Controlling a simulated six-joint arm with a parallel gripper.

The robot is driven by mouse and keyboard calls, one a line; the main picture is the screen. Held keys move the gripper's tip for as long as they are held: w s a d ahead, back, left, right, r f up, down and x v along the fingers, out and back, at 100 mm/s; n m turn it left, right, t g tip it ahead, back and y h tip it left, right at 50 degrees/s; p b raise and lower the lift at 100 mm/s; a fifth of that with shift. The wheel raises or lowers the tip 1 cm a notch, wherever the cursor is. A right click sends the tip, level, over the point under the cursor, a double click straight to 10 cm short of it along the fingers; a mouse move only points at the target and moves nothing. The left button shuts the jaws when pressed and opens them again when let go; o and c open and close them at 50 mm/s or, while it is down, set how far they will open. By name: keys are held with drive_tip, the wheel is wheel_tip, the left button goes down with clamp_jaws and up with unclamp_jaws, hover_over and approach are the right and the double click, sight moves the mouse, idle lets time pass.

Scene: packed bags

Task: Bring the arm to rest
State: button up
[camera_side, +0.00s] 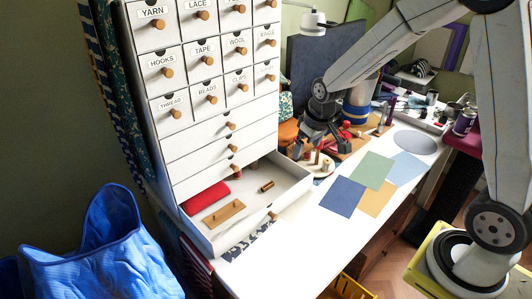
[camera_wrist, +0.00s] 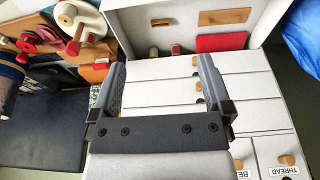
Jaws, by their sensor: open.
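My gripper (camera_side: 306,146) hangs fingers-down beside the white drawer cabinet (camera_side: 205,100), above the far end of the open drawer (camera_side: 293,183). In the wrist view my gripper (camera_wrist: 162,64) is open, with nothing between its fingers. The red roll also shows in the wrist view (camera_wrist: 221,42). My arm reaches in from the upper right.
Coloured sheets (camera_side: 372,170) lie on the white table (camera_side: 300,250). A round stand with spools (camera_side: 318,165) is close beside my gripper. A blue bag (camera_side: 100,255) stands at lower left. Jars and tools crowd the table's far end. The near table is mostly clear.

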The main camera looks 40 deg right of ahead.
drive_tip(key=s+a, duration=0.2)
drive_tip(key=s, duration=0.4)
drive_tip(key=s+a, duration=0.3)
drive_tip(key=s, duration=0.4)
drive_tip(key=shift+s+a, duration=0.25)
drive_tip(key=shift+s, duration=0.05)
drive_tip(key=shift+f, duration=0.1)
